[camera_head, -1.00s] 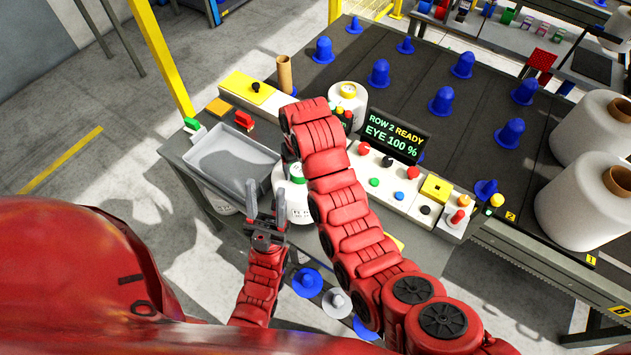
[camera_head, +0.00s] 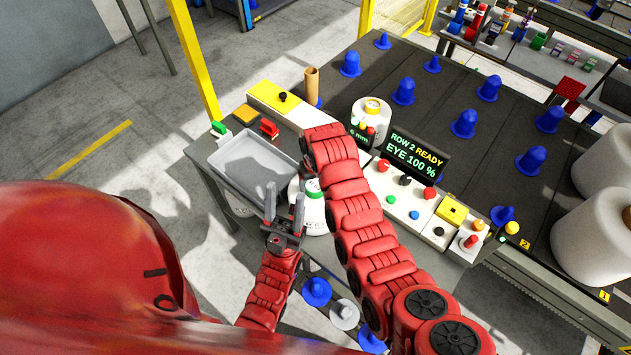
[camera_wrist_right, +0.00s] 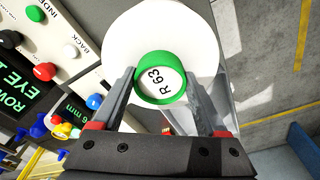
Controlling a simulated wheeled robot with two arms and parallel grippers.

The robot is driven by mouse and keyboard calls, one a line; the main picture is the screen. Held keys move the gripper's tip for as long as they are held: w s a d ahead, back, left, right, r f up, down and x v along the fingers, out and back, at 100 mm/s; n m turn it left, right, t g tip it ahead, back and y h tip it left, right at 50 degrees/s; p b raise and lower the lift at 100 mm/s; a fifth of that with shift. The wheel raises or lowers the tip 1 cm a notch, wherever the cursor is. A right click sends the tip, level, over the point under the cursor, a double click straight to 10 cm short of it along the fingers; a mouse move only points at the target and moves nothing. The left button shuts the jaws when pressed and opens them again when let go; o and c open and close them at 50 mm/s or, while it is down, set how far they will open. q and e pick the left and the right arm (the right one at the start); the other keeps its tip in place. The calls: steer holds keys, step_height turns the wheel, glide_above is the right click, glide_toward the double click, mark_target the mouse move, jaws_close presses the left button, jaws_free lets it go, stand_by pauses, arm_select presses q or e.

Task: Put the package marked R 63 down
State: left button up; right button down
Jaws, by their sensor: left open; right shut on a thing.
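The package marked R 63 (camera_wrist_right: 163,84) is a white round bobbin with a green ring around its label. My right gripper (camera_wrist_right: 160,92) has its two fingers on either side of the green-ringed part and is shut on it. In the head view the white package (camera_head: 313,214) shows beside the grey tray, partly hidden by my right arm; I cannot tell whether it touches the table. My right gripper's fingers are hidden there. My left gripper (camera_head: 284,212) is open and empty, fingers up, in front of the package and tray.
The grey tray (camera_head: 252,163) looks empty. Behind my right arm stand another white bobbin (camera_head: 371,122), a display (camera_head: 415,155) and a button panel (camera_head: 405,196). A cardboard tube (camera_head: 311,84) stands at the back. Blue cones (camera_head: 463,124) and big white bobbins (camera_head: 597,165) are to the right.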

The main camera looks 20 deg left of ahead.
steer(key=shift+f, duration=0.1)
jaws_free()
steer(key=shift+r, duration=0.55)
steer(key=r+b, duration=0.1)
steer(key=r, duration=0.1)
steer(key=r+b, duration=0.1)
steer(key=r, duration=0.1)
steer(key=shift+s+d, duration=0.15)
steer(key=shift+s, duration=0.05)
step_height(320, 180, up, 7)
steer(key=p, duration=0.5)
steer(key=shift+s+d, duration=0.25)
steer(key=shift+s, duration=0.15)
